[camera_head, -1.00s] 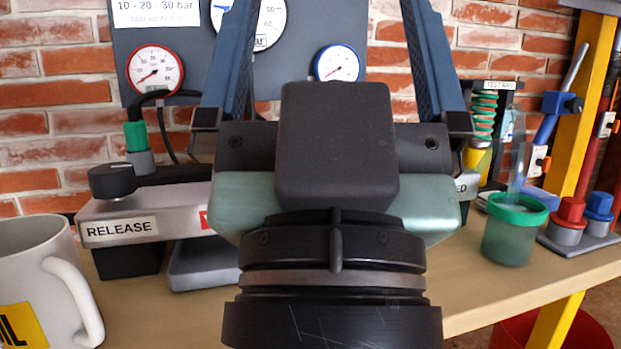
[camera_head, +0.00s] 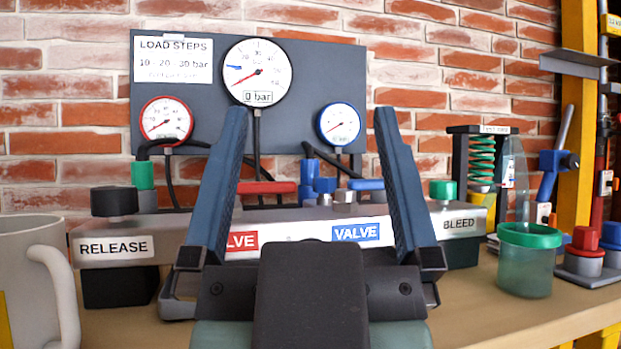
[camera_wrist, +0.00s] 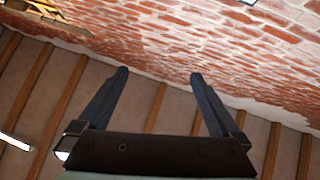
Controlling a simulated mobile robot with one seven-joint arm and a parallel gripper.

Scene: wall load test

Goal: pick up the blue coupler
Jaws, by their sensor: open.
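In the head view, a blue cap-shaped piece that looks like the blue coupler (camera_head: 612,234) sits at the far right edge, on a grey stand (camera_head: 590,275) beside a red one (camera_head: 586,239). Other blue fittings (camera_head: 323,184) show behind the valve block, between my fingers, so I cannot be sure which is the coupler. My gripper (camera_head: 310,125) is open and empty, fingers pointing up in front of the valve block, well left of the stand. In the wrist view, my open gripper (camera_wrist: 157,75) has only brick wall and ceiling beyond it.
A valve block (camera_head: 190,243) with RELEASE and BLEED labels spans the bench behind my gripper. A gauge panel (camera_head: 205,108) stands behind it. A mug (camera_head: 30,265) is at left. A green-rimmed cup (camera_head: 527,265) and a spring stand (camera_head: 458,165) lie between my gripper and the grey stand.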

